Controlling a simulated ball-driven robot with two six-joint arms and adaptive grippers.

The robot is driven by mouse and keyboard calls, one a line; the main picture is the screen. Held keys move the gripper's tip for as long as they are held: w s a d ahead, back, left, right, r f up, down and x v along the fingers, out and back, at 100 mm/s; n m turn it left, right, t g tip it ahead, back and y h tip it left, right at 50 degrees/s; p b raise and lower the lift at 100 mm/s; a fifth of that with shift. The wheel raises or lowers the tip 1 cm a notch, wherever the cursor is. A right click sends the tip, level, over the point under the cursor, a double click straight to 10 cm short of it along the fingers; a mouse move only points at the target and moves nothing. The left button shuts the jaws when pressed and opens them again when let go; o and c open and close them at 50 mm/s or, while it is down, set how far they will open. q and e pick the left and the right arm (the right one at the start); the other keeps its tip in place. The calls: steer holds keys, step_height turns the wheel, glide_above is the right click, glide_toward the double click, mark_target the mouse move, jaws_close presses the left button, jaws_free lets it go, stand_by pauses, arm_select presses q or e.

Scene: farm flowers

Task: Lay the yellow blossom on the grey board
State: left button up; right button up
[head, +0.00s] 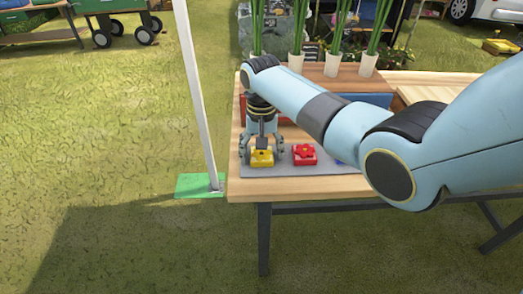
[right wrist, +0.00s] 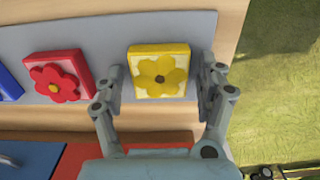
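The yellow blossom (right wrist: 160,70), a square yellow block with a flower and dark centre, lies flat on the grey board (right wrist: 113,32) near its right end in the right wrist view. In the head view the yellow blossom (head: 262,158) is at the board's left end, partly covered by my gripper. My right gripper (right wrist: 163,82) is open, with a finger on each side of the block and small gaps showing. It also shows from above in the head view (head: 262,147). My left gripper is not in view.
A red blossom block (head: 304,154) sits beside the yellow one on the board, and a blue block (right wrist: 8,82) lies beyond it. White pots with green stems (head: 296,61) stand at the table's back. A pale pole (head: 198,90) stands left of the table.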

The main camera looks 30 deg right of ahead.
mark_target(262, 154)
step_height(262, 154, up, 12)
steer(key=p, duration=0.1)
steer(key=shift+r, duration=0.15)
stand_by(0.5)
stand_by(0.3)
